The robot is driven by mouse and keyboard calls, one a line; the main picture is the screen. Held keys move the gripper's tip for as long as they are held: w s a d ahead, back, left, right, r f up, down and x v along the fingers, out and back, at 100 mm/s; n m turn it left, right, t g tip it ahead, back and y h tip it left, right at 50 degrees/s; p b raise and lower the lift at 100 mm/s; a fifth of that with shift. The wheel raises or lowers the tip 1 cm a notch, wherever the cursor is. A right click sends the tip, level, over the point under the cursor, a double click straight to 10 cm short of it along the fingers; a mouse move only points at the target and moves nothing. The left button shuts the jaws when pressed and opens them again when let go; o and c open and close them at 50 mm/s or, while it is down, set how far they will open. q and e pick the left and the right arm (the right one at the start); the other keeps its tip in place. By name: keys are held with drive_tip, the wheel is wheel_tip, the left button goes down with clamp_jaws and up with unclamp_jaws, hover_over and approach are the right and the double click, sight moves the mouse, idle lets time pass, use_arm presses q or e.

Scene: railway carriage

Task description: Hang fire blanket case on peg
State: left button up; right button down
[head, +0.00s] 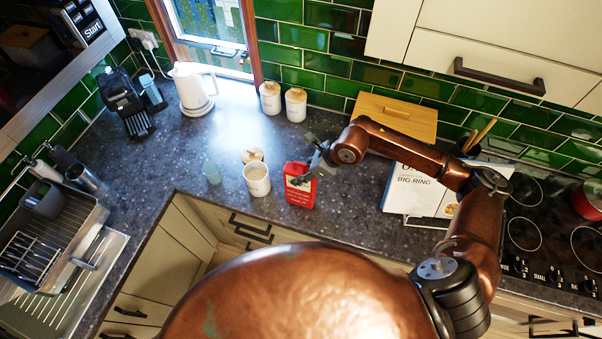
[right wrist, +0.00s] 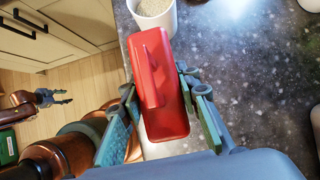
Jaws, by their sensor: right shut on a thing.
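The fire blanket case is a red box (head: 300,190) with a pale label, upright at the front edge of the dark worktop in the head view. In the right wrist view its red top (right wrist: 160,85) with a raised ridge shows between the fingers. My right gripper (head: 314,166) is shut on the case, with one finger on each side (right wrist: 163,100). I cannot tell whether the case touches the worktop. My left gripper (right wrist: 56,97) shows small at the left of the right wrist view, fingers apart and empty, over the floor. I cannot make out a peg.
Lidded canisters (head: 296,105), a kettle (head: 192,88) and a wooden box (head: 395,115) stand farther back. A book (head: 413,188) and hob (head: 540,225) are right.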

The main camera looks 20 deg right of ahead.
drive_tip(key=shift+f, duration=0.15)
drive_tip(key=c, duration=1.5)
unclamp_jaws()
drive_tip(key=shift+o, duration=0.2)
